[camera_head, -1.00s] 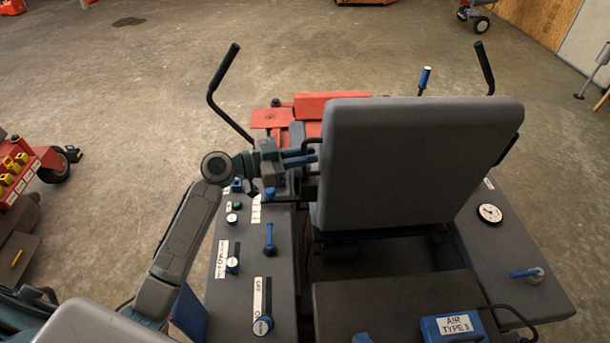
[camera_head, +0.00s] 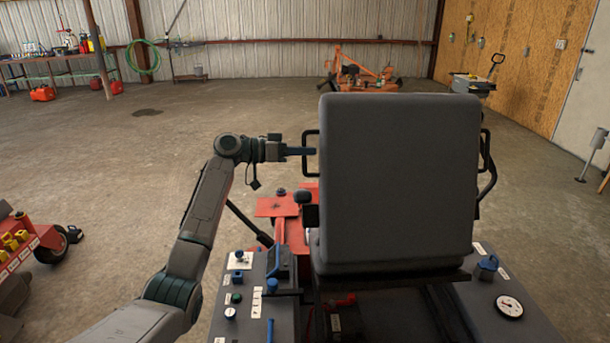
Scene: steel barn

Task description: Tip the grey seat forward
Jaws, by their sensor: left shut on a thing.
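The grey seat (camera_head: 397,185) is in the middle of the head view, with the broad back of its backrest facing me. A dark loop handle (camera_head: 307,140) stands out from its left side. My left gripper (camera_head: 303,151) comes in from the left and is shut on this handle, level with the upper half of the backrest. The fingertips partly merge with the handle. Below the seat, a dark frame and red parts (camera_head: 345,301) show in a gap. The seat's front and hinge are hidden. My right gripper is not in view.
A left console (camera_head: 247,300) with knobs and blue levers and a right console (camera_head: 510,285) with a gauge flank the seat. A red plate (camera_head: 287,207) lies ahead. A red machine (camera_head: 25,250) stands at far left. Open concrete floor surrounds these.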

